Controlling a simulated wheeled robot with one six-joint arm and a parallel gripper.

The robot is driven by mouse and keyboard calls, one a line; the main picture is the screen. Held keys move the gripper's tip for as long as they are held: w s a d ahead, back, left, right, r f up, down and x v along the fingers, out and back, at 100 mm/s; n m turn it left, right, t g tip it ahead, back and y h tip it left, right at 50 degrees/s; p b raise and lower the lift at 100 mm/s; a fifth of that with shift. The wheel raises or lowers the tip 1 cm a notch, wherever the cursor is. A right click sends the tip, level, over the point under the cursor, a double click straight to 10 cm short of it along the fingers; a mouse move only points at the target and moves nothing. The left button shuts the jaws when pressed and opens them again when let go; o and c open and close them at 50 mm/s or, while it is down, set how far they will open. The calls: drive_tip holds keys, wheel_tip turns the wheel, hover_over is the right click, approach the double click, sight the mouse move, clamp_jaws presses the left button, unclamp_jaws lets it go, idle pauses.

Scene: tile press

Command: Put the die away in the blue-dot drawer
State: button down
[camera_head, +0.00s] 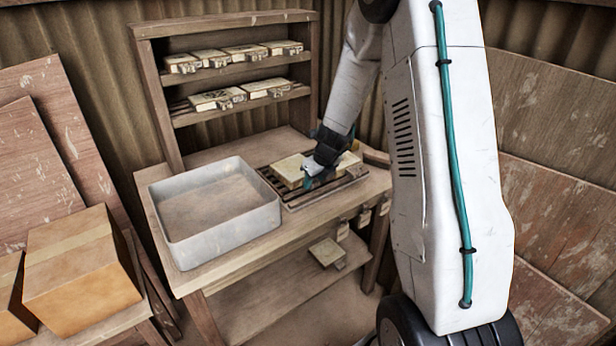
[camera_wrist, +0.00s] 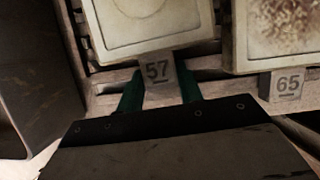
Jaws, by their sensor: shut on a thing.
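A cream, square, framed die with a grey tab marked 57 (camera_wrist: 150,22) is at the top of the wrist view. My gripper (camera_wrist: 159,82) has its two green fingers on either side of that tab and is shut on it. In the head view my gripper (camera_head: 310,181) is at the front of a pale die (camera_head: 287,168) over the slatted rack (camera_head: 299,203) on the bench. I cannot tell whether the die rests on the slats or is slightly raised. No blue dot can be made out.
A second die, marked 65 (camera_wrist: 277,28), lies close on the right. A grey open tray (camera_head: 222,238) stands left of the rack. Shelves (camera_head: 238,71) behind hold several dies. Small blocks line the bench's front edge; another block (camera_head: 327,251) is lower down. Cardboard boxes (camera_head: 82,265) stand left.

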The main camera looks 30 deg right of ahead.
drive_tip(key=shift+r, duration=0.6)
drive_tip(key=shift+s+r, duration=0.2)
drive_tip(key=shift+r, duration=1.05)
drive_tip(key=s+a, duration=0.2)
drive_tip(key=s, duration=0.5)
drive_tip(key=s+a+r, duration=0.1)
drive_tip(key=s+a, duration=0.1)
drive_tip(key=s, duration=0.6)
drive_tip(key=shift+a, duration=0.35)
